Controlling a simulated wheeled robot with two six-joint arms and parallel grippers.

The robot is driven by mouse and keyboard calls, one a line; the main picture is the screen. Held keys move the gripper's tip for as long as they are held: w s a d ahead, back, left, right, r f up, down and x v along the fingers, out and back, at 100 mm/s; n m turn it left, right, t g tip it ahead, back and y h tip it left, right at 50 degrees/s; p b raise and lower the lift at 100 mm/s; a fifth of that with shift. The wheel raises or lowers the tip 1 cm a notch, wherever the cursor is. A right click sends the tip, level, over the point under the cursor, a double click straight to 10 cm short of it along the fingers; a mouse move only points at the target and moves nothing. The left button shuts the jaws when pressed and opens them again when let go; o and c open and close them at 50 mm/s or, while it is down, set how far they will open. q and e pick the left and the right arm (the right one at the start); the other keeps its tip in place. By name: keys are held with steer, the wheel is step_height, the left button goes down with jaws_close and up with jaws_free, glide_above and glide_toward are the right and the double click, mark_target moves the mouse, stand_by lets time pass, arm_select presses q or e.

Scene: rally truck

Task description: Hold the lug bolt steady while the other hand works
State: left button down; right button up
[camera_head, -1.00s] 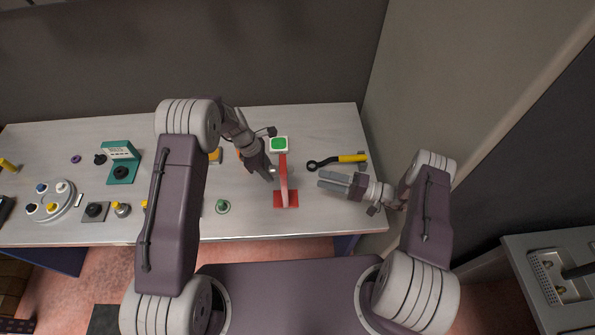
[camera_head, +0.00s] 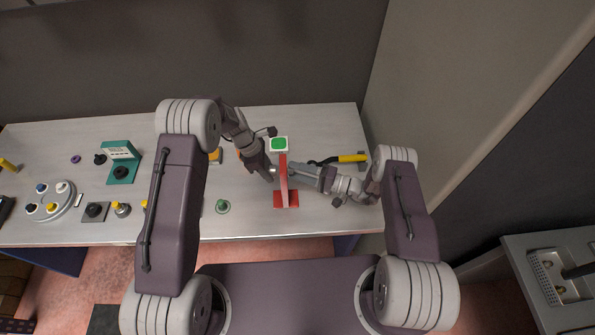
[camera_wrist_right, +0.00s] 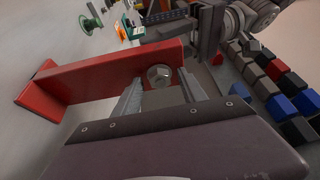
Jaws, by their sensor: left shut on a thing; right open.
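A red upright plate on a red base (camera_head: 283,198) stands near the front right of the table. My left gripper (camera_head: 271,171) is at the left face of the plate, shut on a small silver piece that looks like the lug bolt; the fingers mostly hide it. My right gripper (camera_head: 296,170) is open at the plate's right face. In the right wrist view, a round grey metal end (camera_wrist_right: 158,74) shows at the red plate (camera_wrist_right: 100,80), between the two open fingertips of my right gripper (camera_wrist_right: 159,78). I cannot tell whether the fingers touch it.
A wrench with a yellow handle (camera_head: 352,158) lies behind my right gripper. A green knob (camera_head: 222,206) stands left of the plate. A round tray (camera_head: 62,212) and a teal box (camera_head: 122,171) are further left.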

jaws_close()
stand_by(0.5)
steer(key=shift+w+r+m+g+h, duration=0.15)
steer(key=shift+m+g+h, duration=0.35)
steer(key=shift+m+g, duration=1.3)
steer(key=shift+w+r+m+g+h, duration=0.15)
steer(key=shift+m+g+h, duration=0.4)
steer(key=shift+m, duration=2.3)
steer(key=shift+w+r+m+g+h, duration=0.15)
steer(key=shift+m+g+h, duration=0.3)
steer(key=shift+m+g, duration=1.35)
steer(key=shift+a+m+t, duration=0.1)
steer(key=shift+m+t, duration=0.45)
steer(key=shift+m, duration=0.1)
